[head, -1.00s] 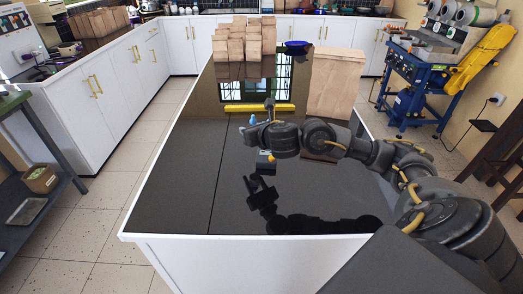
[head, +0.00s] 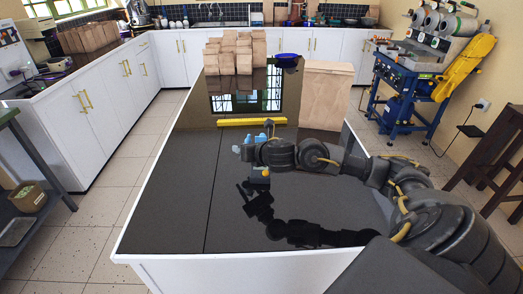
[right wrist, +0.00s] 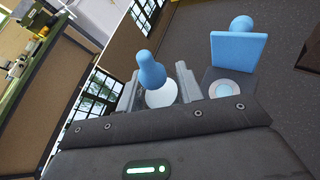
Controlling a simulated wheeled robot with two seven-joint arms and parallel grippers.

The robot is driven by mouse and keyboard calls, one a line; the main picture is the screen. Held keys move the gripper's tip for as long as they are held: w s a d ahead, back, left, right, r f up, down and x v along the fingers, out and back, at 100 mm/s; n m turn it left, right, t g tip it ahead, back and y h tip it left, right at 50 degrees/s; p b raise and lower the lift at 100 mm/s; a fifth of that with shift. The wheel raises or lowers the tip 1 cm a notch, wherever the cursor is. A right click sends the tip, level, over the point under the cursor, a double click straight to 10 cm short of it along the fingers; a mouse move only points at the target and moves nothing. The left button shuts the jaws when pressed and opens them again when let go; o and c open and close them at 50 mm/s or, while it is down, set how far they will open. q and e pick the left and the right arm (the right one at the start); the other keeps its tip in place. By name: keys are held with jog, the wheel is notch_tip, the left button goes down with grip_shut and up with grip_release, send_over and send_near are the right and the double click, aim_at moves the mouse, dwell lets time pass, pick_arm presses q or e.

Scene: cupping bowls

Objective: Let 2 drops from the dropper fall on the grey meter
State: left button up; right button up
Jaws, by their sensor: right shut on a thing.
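My right gripper (head: 246,150) reaches in over the dark glossy island top. In the right wrist view my right gripper (right wrist: 159,88) is shut on the dropper, whose blue bulb (right wrist: 152,70) stands up between the fingers above a pale collar. The dropper's lower part and tip are hidden. A small dark grey meter with a round pale well (right wrist: 222,88) and a raised blue square plate is just right of the fingers there. No drop is visible. My left gripper is out of view.
A yellow bar (head: 252,122) lies across the island beyond my gripper. The island's front left is clear.

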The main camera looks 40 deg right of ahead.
jog(key=d+m+y+p, duration=0.2)
jog(key=m+p, duration=0.1)
jog(key=p, duration=0.1)
jog(key=shift+d+r+p, duration=0.15)
jog(key=shift+p, duration=0.15)
jog(key=shift+a+f+m+y, duration=0.2)
jog(key=shift+f+m+y, duration=0.4)
jog(key=shift+f, duration=0.35)
jog(key=r+m+y+p, duration=0.1)
jog(key=a+r+m+y+p, duration=0.1)
jog(key=m+p, duration=0.1)
jog(key=shift+a+r, duration=0.2)
jog(key=shift+r, duration=0.2)
jog(key=shift+r+m+t+y, duration=0.35)
jog(key=shift+m+y, duration=0.25)
jog(key=shift+m, duration=0.2)
jog(key=shift+s+a+f+m, duration=0.1)
jog(key=shift+a+f+m, duration=0.05)
jog(key=shift+f+m, duration=0.15)
jog(key=shift+s+r, duration=0.1)
